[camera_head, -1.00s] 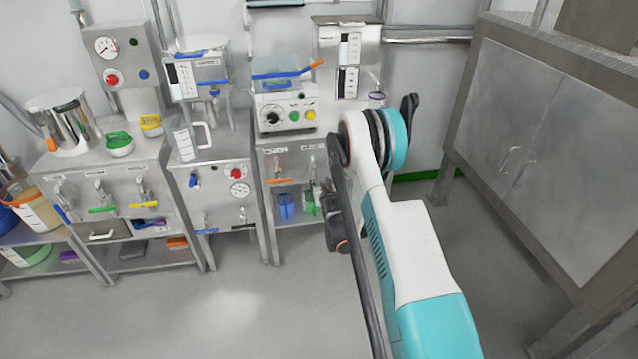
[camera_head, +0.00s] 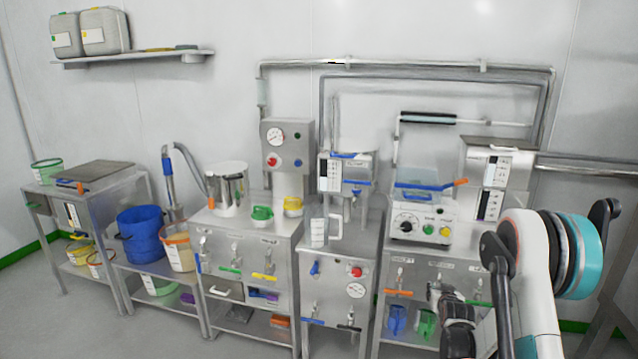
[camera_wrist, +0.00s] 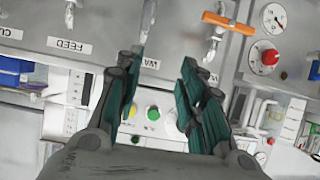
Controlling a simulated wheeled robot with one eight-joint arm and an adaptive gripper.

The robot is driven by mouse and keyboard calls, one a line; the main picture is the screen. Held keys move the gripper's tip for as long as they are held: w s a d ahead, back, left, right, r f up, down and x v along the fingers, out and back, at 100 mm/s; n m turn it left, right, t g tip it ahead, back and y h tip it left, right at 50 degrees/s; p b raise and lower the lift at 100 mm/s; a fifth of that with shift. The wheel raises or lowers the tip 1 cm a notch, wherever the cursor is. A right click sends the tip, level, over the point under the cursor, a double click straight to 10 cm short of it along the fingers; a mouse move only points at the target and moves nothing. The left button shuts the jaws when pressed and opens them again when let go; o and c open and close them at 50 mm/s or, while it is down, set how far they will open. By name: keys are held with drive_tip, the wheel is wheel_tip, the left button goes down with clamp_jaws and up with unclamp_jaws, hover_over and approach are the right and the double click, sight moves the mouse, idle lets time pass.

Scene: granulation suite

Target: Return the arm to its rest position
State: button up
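My gripper (camera_wrist: 160,75) shows in the wrist view with its two dark green-padded fingers apart and nothing between them. Beyond the fingers is a metal front with taps and labels, seen upside down. In the head view my white and teal arm stands at the lower right, folded, in front of the right-hand bench. Dark parts near the arm's end overlap that bench's lower front; the fingertips cannot be made out there.
The right-hand bench has taps and a button box (camera_head: 421,213) on top. A steel pot (camera_head: 229,190) and a gauge panel (camera_head: 287,147) stand further left. A blue bucket (camera_head: 141,234) is on a low stand. The floor at the front left is clear.

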drive_tip(key=s+a+r+g+y, duration=0.1)
drive_tip(key=s+a+r, duration=0.3)
drive_tip(key=s+r, duration=0.3)
drive_tip(key=s+a+r+n+g, duration=0.1)
drive_tip(key=s+a+r, duration=0.35)
drive_tip(key=r, duration=0.45)
drive_tip(key=s+a+r+y, duration=0.1)
drive_tip(key=s+a+r, duration=0.3)
drive_tip(key=s+r, duration=0.3)
drive_tip(key=s+a+n+g, duration=0.1)
drive_tip(key=s+a, duration=0.3)
drive_tip(key=s, duration=0.9)
drive_tip(key=s+a+r+g+y, duration=0.1)
drive_tip(key=s+a, duration=0.3)
drive_tip(key=s, duration=1)
drive_tip(key=shift+r+n+g, duration=0.15)
drive_tip(key=shift+n+g, duration=0.25)
drive_tip(key=shift+g, duration=0.3)
